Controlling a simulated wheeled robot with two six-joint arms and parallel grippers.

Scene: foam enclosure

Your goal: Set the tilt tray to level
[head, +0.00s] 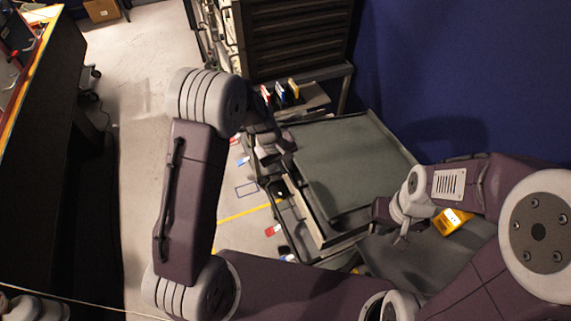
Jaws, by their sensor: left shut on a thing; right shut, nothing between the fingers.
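The tilt tray (350,165) is a large grey-green panel with a raised rim, right of the middle in the head view. From this high angle I cannot tell exactly how far it is tilted. My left gripper (283,150) is at the tray's left edge, near its far corner, and is shut on that edge; the fingers are small and partly hidden by the wrist. My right gripper (401,237) is shut and empty, beside the tray's near right corner. I cannot tell whether it touches the tray.
A yellow object (451,222) lies behind my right wrist. A dark drawer cabinet (295,38) stands behind the tray, with small coloured items (281,94) at its foot. A blue wall (460,75) closes the right. Open floor (150,60) lies at the left, beside a long black bench (40,140).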

